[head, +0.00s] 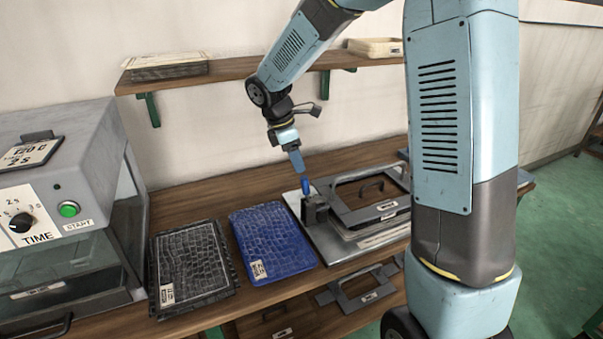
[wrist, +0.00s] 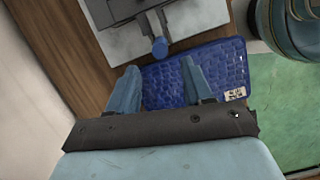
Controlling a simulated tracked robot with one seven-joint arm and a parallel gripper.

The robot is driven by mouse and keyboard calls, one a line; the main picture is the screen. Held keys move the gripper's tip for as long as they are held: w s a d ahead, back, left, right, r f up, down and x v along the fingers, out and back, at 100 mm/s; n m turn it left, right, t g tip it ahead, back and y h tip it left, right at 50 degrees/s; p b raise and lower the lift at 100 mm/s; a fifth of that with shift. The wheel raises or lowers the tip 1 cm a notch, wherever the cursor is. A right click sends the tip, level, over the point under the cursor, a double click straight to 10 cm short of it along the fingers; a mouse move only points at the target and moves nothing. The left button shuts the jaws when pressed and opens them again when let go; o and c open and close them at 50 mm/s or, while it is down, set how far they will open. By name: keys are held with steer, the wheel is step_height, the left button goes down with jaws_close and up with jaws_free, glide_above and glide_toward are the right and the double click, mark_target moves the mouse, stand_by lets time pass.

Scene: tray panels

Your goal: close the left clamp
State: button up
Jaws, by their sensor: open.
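The left clamp is a dark block (head: 314,209) with a blue-tipped handle (head: 305,186) at the left edge of a grey metal plate (head: 338,247). The handle stands roughly upright in the head view. In the wrist view its round blue end (wrist: 159,48) lies just beyond and between my fingertips. My gripper (head: 298,170) is above the handle, pointing down. In the wrist view my gripper (wrist: 160,65) has its two blue fingers spread apart with nothing held. Any right clamp is hidden or cannot be made out.
A blue textured panel (head: 270,238) and a black one (head: 190,265) lie on the wooden bench left of the plate. A grey frame with a handle (head: 372,205) rests on the plate. A heater box (head: 60,180) stands at far left. A shelf (head: 230,70) runs behind.

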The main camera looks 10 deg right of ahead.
steer(key=v, duration=0.3)
steer(key=shift+a+r, duration=0.1)
steer(key=shift+r, duration=0.1)
steer(key=s+d+r+m+t+y, duration=0.1)
steer(key=s+d+r+m+t, duration=0.1)
steer(key=s+d+r+m, duration=0.85)
steer(key=s+d+r+m+t+y, duration=0.1)
steer(key=s+m, duration=0.7)
steer(key=s, duration=0.8)
steer(key=shift+s+d+t+y, duration=0.3)
steer(key=shift+d+t+y, duration=0.4)
steer(key=shift+d+t, duration=0.35)
steer(key=shift+c, duration=0.8)
steer(key=shift+a, duration=0.1)
